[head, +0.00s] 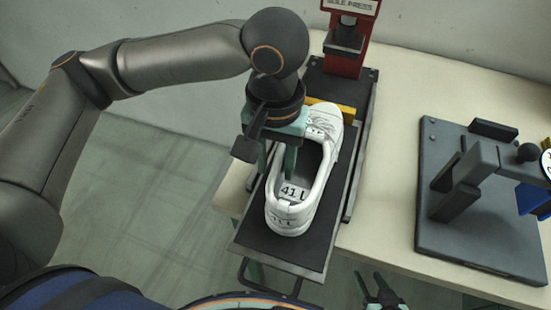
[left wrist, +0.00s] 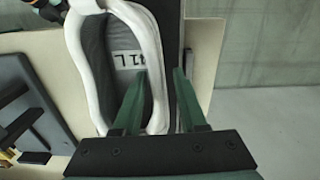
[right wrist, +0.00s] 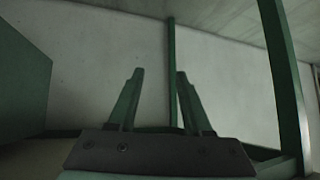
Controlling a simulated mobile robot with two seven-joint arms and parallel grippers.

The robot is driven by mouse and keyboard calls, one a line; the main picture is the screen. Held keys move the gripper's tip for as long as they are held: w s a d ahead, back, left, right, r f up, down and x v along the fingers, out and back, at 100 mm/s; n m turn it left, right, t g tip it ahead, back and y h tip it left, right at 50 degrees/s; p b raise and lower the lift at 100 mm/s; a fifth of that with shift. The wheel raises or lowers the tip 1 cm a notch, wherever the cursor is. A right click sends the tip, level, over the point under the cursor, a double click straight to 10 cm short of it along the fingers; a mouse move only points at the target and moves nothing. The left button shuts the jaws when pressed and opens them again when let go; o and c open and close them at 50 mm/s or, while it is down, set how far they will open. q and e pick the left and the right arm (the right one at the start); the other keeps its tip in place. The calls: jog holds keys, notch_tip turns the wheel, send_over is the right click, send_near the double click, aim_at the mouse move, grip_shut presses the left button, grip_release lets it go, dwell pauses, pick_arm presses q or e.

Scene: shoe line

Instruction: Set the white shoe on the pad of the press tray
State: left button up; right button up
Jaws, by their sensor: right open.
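The white shoe (head: 331,128) rests on the dark pad (head: 290,255) of the press tray (head: 247,248), its toe toward the press and its heel toward me. Its insole reads "41 L". My left gripper (head: 278,172) is at the shoe's left side, with one finger inside the opening and the other outside the side wall. In the left wrist view its fingers (left wrist: 161,75) stand apart around the shoe's rim (left wrist: 150,48), with a gap visible. My right gripper (head: 380,292) is open and empty below the table's front edge; its fingers (right wrist: 159,75) are spread in the right wrist view.
The red sole press (head: 345,60) stands behind the tray, with a yellow bar (head: 335,113) near the shoe's toe. A dark plate with a fixture (head: 480,240) lies at the right. Bare tabletop (head: 385,190) lies between them.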

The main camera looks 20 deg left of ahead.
pick_arm(q)
notch_tip(320, 180, up, 13)
jog(key=p, duration=0.2)
jog(key=shift+f+p, duration=0.2)
jog(key=shift+p, duration=0.15)
pick_arm(e)
jog(key=shift+s+d+r+h, duration=0.15)
jog(key=shift+s+d+r, duration=0.15)
jog(key=shift+d, duration=0.15)
jog(key=shift+s+d+r+h, duration=0.15)
jog(key=shift+s+d+r, duration=0.1)
jog(key=shift+d, duration=0.15)
